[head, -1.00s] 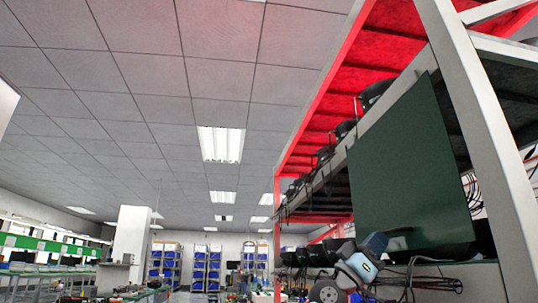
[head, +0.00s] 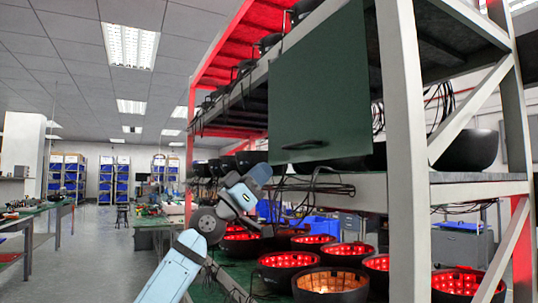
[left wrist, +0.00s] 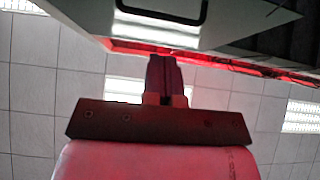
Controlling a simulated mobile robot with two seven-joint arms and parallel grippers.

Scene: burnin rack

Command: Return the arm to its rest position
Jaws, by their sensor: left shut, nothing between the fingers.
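My left arm (head: 205,222), pale blue and grey, reaches up from the bottom of the head view toward the rack. Its hand end (head: 260,172) is beside the lower left corner of a dark green panel (head: 320,92) with a black handle (head: 305,145). In the left wrist view my left gripper (left wrist: 165,62) points up the picture, its fingers together and empty. A black handle outline (left wrist: 160,22) on a pale surface lies beyond the fingertips, with a gap in the picture. My right gripper is not in view.
The rack's grey post (head: 402,150) stands right of the panel. Lower down are several black bowls lit red inside (head: 312,241) and one lit orange (head: 330,281). Cables (head: 320,187) hang under the panel. An aisle (head: 100,250) is open at the left.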

